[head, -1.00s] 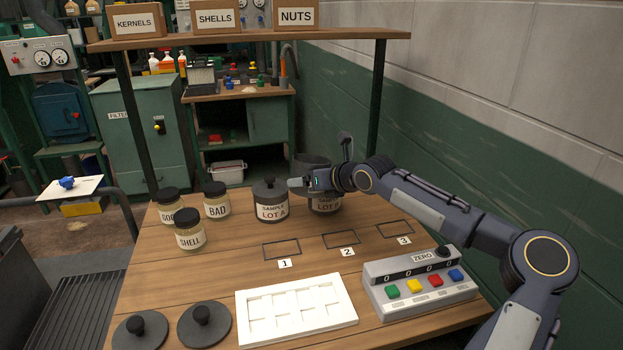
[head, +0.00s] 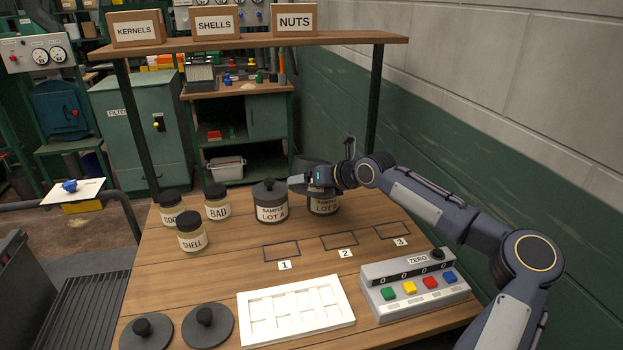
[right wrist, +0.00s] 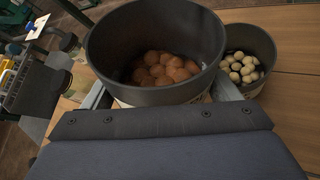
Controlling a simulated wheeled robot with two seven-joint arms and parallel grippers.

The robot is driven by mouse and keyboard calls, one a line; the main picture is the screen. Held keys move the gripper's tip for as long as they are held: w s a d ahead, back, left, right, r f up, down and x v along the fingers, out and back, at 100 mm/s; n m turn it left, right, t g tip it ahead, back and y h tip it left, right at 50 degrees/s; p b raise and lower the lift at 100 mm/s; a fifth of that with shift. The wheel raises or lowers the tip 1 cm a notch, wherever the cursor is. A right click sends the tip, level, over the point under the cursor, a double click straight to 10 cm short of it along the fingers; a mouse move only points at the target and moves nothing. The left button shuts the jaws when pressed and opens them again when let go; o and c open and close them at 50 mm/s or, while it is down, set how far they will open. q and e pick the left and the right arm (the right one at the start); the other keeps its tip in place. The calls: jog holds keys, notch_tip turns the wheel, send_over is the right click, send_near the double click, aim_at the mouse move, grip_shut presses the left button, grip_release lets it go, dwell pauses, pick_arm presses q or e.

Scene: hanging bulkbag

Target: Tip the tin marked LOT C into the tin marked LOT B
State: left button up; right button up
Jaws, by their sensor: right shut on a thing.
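My right gripper (head: 307,182) is shut on a dark grey open tin (head: 313,167), partly hidden by the gripper in the head view. In the right wrist view this held tin (right wrist: 120,45) is close to upright, with brown nuts (right wrist: 163,70) inside; its label is hidden. A second open tin (head: 323,207) stands on the table just in front of it, its label seeming to read LOT B. In the right wrist view this tin (right wrist: 262,36) holds pale nuts (right wrist: 241,67). The lidded LOT A tin (head: 270,205) stands to the left. My left gripper is out of view.
Jars marked GOOD (head: 171,207), BAD (head: 217,203) and SHELL (head: 192,233) stand at the left. The numbered outlines (head: 339,241) are empty.

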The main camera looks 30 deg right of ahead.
jog(key=shift+r+m+g+y+p, duration=0.4)
jog(key=shift+m+p, duration=0.1)
jog(key=shift+p, duration=1.1)
jog(key=shift+a+r+m+g+y+p, duration=0.1)
jog(key=shift+r+m+g+y+p, duration=0.2)
jog(key=shift+p, duration=1.1)
jog(key=shift+f+m+g+y+p, duration=0.1)
jog(key=shift+m+y+p, duration=0.3)
jog(key=shift+p, duration=1)
jog(key=shift+r+m+g+y+p, duration=0.15)
jog(key=shift+m+g+y+p, duration=0.5)
jog(key=shift+p, duration=3)
jog(key=shift+f+m+t+y+b, duration=0.2)
jog(key=shift+m+t+y+b, duration=0.05)
jog(key=shift+m+y+b, duration=0.15)
jog(key=shift+w+d+f+m+y+b, duration=0.15)
jog(key=shift+d+m+y+b, duration=0.35)
jog(key=shift+b, duration=0.95)
jog(key=shift+w+d+f+m+g+y+b, duration=0.15)
jog(key=shift+m+g+y+b, duration=0.15)
jog(key=shift+m+y+b, duration=0.3)
jog(key=shift+w+d+f+m+g+y+b, duration=0.1)
jog(key=shift+m+g+y+b, duration=0.2)
jog(key=shift+b, duration=0.45)
jog(key=shift+w+d+r+m+y, duration=0.25)
jog(key=shift+d+r+m+y, duration=0.2)
jog(key=shift+m+y, duration=0.15)
jog(key=shift+w+d+r+m+y, duration=0.25)
jog(key=shift+d+r+m+y, duration=0.15)
jog(key=shift+m, duration=0.25)
